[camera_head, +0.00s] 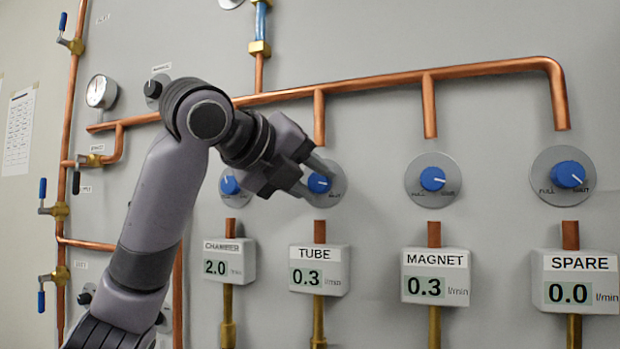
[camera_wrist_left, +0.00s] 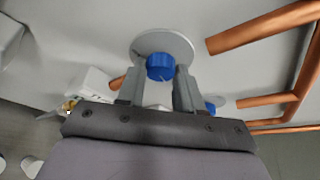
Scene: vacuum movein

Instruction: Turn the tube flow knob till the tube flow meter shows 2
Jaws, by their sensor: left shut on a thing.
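The tube flow knob (camera_head: 319,183) is blue on a round grey dial plate above the tube flow meter. The tube flow meter (camera_head: 319,270) is a white box labelled TUBE and reads 0.3 l/min. My left gripper (camera_head: 312,180) reaches in from the left at this knob. In the left wrist view the knob (camera_wrist_left: 160,67) sits between the two fingertips (camera_wrist_left: 165,75), which are closed on its sides. Part of the dial plate is hidden behind the fingers in the head view. My right gripper is in neither view.
The magnet knob (camera_head: 432,179) has a meter (camera_head: 436,276) at 0.3. The spare meter (camera_head: 575,281) reads 0.0. A copper pipe (camera_head: 380,85) runs above the knobs.

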